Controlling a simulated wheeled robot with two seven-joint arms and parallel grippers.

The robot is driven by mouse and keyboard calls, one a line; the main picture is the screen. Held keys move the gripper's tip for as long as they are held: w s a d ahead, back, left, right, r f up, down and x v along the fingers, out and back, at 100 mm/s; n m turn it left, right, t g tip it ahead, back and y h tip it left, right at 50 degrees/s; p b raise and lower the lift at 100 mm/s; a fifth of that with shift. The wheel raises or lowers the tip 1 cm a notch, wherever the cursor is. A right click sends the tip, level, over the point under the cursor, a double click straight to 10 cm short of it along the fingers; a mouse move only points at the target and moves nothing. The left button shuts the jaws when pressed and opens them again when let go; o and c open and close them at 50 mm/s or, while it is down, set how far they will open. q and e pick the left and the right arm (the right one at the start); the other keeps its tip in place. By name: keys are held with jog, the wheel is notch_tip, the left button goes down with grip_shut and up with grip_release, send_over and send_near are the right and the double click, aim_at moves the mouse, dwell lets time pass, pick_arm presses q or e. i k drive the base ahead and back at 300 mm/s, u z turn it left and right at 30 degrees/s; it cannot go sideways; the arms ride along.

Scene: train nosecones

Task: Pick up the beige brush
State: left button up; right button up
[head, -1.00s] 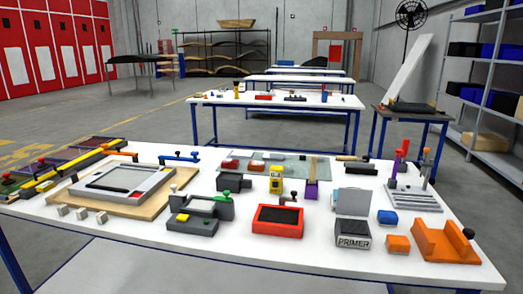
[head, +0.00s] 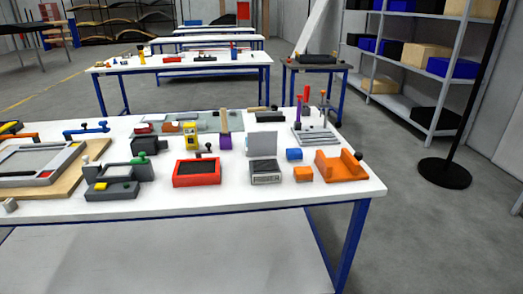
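The white table (head: 240,203) holds many small items. A tall, narrow beige piece (head: 224,119) stands upright in or behind a purple block (head: 225,142), near the middle of the table. A small beige and dark item (head: 257,109) lies farther back, to its right. At this size I cannot tell for sure which of the two is the beige brush. Neither of my grippers is in view.
Around the purple block stand a red tray (head: 196,181), a yellow device (head: 190,128), a grey panel (head: 262,144) and an orange cradle (head: 340,172). A shelf rack (head: 430,110) and a black round stand base (head: 444,174) are at the right.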

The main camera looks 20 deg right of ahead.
aim_at(223, 111)
jog(key=k, duration=0.75)
jog(key=z, duration=1.75)
jog(key=i, duration=6.6)
jog(key=u, duration=4.95)
jog(key=i, duration=1.65)
jog(key=z, duration=0.05)
